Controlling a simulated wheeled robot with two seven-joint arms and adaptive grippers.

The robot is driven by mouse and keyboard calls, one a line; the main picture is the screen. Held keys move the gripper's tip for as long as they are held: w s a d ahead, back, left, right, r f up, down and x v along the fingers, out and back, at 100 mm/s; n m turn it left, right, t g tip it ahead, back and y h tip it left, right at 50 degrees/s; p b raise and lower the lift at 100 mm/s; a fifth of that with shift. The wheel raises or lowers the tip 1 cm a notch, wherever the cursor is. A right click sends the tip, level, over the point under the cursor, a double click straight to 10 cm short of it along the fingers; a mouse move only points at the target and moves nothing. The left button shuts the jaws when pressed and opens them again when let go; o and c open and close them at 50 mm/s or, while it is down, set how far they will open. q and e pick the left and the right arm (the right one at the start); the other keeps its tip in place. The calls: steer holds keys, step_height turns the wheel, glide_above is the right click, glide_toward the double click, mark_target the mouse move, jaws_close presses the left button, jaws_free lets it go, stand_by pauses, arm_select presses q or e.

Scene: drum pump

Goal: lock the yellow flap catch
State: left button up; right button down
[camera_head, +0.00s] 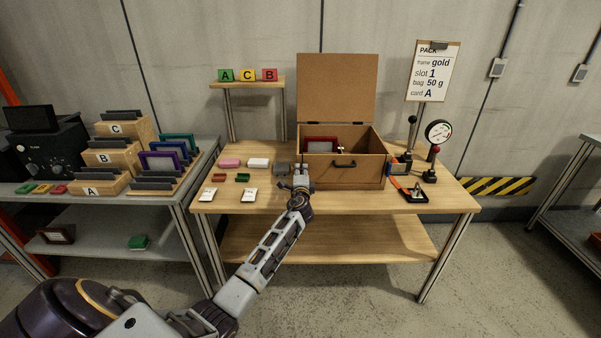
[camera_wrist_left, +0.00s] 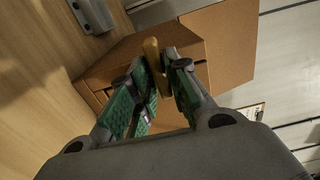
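The yellow flap catch (camera_wrist_left: 152,62) shows in the left wrist view as a short upright yellow piece beside the brown box. It stands between the fingertips of my left gripper (camera_wrist_left: 160,75), close to one finger; firm contact cannot be made out. The fingers have green pads and are apart. In the head view my left gripper (camera_head: 300,182) is at the front left corner of the wooden box (camera_head: 345,176), and hides the catch there. The box lid (camera_head: 336,88) stands open, upright at the back. My right gripper is not in view.
The box holds a red frame (camera_head: 320,144) and has a dark front handle (camera_head: 344,163). Pink (camera_head: 230,163) and white (camera_head: 258,163) blocks and white cards (camera_head: 249,195) lie left of it. A gauge (camera_head: 438,132) and an orange-black tool (camera_head: 408,190) are at right.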

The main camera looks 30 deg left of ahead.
arm_select(q)
steer(key=shift+o, duration=1)
steer(key=shift+s, duration=0.15)
steer(key=v, duration=1.1)
steer(key=shift+s+d, duration=0.3)
